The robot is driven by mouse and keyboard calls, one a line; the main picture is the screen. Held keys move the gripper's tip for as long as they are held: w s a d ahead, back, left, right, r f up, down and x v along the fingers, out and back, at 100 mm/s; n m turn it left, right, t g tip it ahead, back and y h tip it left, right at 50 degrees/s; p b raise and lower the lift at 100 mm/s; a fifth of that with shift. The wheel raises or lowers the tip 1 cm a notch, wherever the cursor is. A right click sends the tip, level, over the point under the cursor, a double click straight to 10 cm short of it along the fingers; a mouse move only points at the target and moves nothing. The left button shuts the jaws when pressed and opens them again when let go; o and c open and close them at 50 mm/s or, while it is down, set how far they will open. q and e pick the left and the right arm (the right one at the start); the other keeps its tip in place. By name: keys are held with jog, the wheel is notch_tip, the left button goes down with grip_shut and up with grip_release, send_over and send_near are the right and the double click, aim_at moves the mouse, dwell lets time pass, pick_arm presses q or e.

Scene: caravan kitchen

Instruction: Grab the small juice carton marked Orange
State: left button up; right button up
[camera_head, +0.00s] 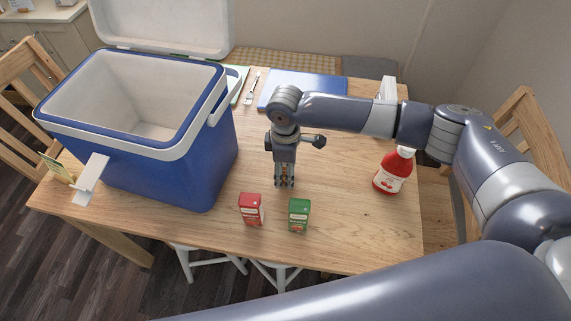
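Two small cartons stand upright near the front edge of the table. One is red (251,210) and the other is green (299,216); their print is too small to read, so I cannot tell which is marked Orange. My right gripper (284,184) points down over the table, just behind the cartons and between them. It appears apart from both and holds nothing that I can see. Its fingertips look close together, but whether they are open or shut is unclear. My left gripper is not in view.
A blue and white cooler (185,165) with its lid raised stands on the left of the wooden table (345,235); its visible inside is empty. A red bottle (391,174) stands at the right. A blue board (303,86) and cutlery (251,88) lie at the back.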

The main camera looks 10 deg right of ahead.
jog(key=shift+f, duration=0.6)
jog(key=c, duration=1.3)
jog(key=shift+r, duration=0.1)
